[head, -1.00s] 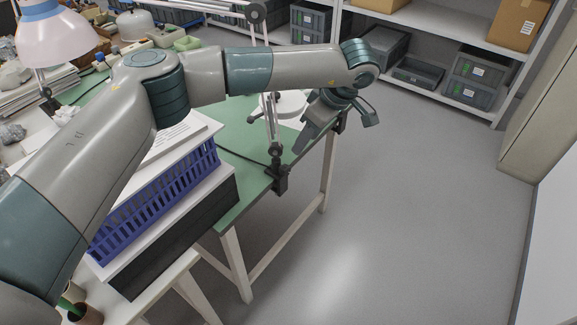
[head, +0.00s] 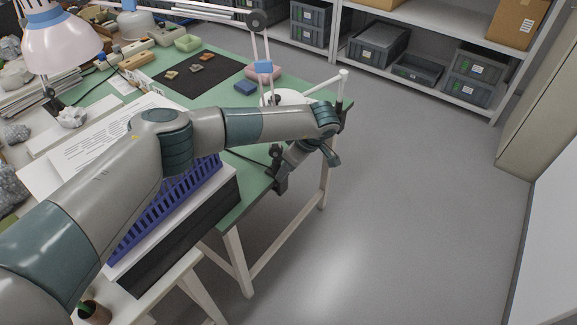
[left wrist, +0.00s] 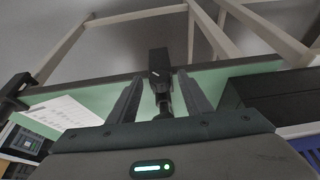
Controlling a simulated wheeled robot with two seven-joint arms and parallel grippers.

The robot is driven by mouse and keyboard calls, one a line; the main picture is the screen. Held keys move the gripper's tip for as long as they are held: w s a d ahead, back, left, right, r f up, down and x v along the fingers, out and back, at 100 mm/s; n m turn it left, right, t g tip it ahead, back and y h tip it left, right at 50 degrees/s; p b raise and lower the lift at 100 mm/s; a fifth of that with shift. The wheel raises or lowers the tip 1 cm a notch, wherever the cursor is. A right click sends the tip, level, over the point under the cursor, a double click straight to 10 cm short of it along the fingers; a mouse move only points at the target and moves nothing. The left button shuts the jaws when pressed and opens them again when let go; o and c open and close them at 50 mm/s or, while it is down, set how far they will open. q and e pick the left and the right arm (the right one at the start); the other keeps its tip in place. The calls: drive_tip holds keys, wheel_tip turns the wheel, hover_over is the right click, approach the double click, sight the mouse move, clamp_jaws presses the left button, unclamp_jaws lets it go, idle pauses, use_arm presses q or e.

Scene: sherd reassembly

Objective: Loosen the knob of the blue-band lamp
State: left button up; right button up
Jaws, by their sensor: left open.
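The blue-band lamp (head: 264,67) has a pale jointed arm with a blue band. It rises from a dark clamp (head: 281,184) on the table's edge. My left gripper (head: 287,168) points down and left at this clamp, partly covered by my own wrist. In the left wrist view my left gripper (left wrist: 158,85) is open, its two fingers apart on either side of a dark stem (left wrist: 163,98) below a black block (left wrist: 158,60). The stem appears to be the clamp's knob or screw; no grip on it shows. My right gripper is in neither view.
A blue basket (head: 175,197) and papers lie close left of the clamp. A white post (head: 343,90) stands at the table's right corner. A dark mat (head: 205,75) with small sherds lies farther back. The grey floor (head: 410,190) right of the table is clear.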

use_arm(q)
drive_tip(key=shift+a+f, duration=0.1)
drive_tip(key=shift+f, duration=0.15)
drive_tip(key=c, duration=1.1)
drive_tip(key=shift+o, duration=0.2)
